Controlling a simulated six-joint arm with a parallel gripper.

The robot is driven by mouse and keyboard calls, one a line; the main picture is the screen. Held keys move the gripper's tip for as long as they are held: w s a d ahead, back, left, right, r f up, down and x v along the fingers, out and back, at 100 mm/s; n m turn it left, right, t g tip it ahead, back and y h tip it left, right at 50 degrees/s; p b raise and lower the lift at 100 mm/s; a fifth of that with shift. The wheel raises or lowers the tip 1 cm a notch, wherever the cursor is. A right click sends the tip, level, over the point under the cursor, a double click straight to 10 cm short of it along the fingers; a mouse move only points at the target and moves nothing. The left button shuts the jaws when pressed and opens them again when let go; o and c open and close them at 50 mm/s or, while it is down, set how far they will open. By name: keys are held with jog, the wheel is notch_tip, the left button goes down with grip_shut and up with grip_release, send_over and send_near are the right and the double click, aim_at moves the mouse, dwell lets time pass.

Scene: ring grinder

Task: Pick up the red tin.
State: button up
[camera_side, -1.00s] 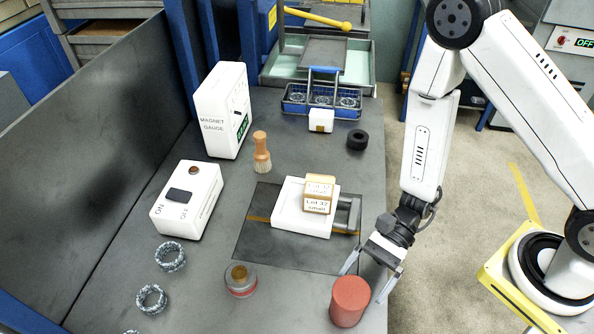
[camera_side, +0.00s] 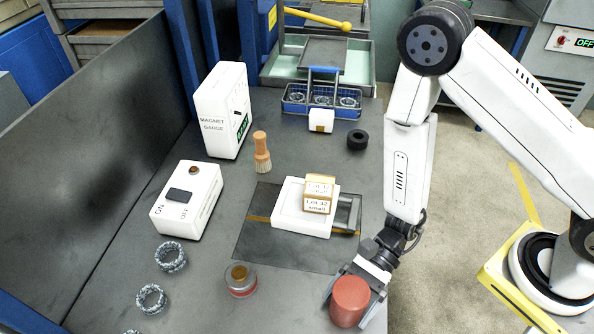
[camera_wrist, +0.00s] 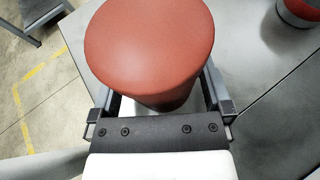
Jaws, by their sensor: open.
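The red tin (camera_side: 350,301) stands upright on the bench near its front right edge in the side view. My gripper (camera_side: 351,297) is low around the tin, with one finger showing at its left and the other at its right. In the wrist view the tin (camera_wrist: 150,45) fills the upper middle, between the two open fingers of my gripper (camera_wrist: 162,92). The fingertips are partly hidden behind the tin, and I cannot tell whether either finger touches it.
A grey and red round pot (camera_side: 240,280) stands left of the tin. A dark mat (camera_side: 262,240) with a white block (camera_side: 292,219) and labelled box (camera_side: 319,196) lies behind. Grey rings (camera_side: 170,257) lie farther left. The bench edge is close on the right.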

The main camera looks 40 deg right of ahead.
aim_at(352, 291)
jog(key=shift+a+f, duration=0.15)
jog(key=shift+a, duration=0.15)
dwell(0.4)
jog(key=c, duration=1.2)
jog(key=shift+o, duration=0.2)
jog(key=shift+r, duration=5)
